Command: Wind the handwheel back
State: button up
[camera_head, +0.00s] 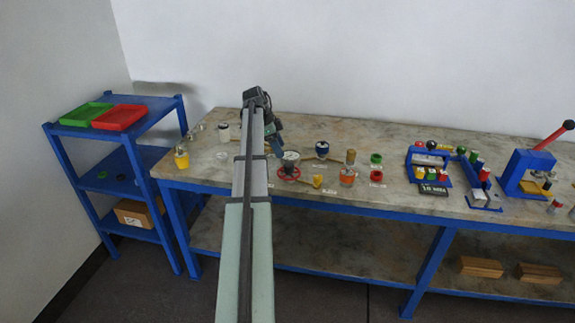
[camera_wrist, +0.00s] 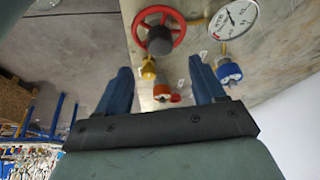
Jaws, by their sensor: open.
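The red handwheel (camera_head: 289,175) is on the bench just in front of a round white-faced gauge (camera_head: 291,156). In the wrist view the handwheel (camera_wrist: 180,30) shows as a spoked red ring with a dark round hub, at the top, beyond my fingertips. The gauge (camera_wrist: 233,17) is to its right there. My gripper (camera_head: 276,146) is close above and left of the handwheel in the head view. Its two blue fingers (camera_wrist: 162,80) are apart, with nothing held between them. The handwheel is clear of both fingers in the wrist view.
A blue-capped fitting (camera_head: 322,149), an orange vessel (camera_head: 347,177) and a yellow piece (camera_head: 318,181) stand close by on the bench. A yellow container (camera_head: 181,160) is at its left end. Blue-framed devices (camera_head: 525,170) stand right. My arm hides part of the bench.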

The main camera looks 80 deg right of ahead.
aim_at(288, 165)
jog(key=x, duration=0.9)
jog(key=c, duration=1.1)
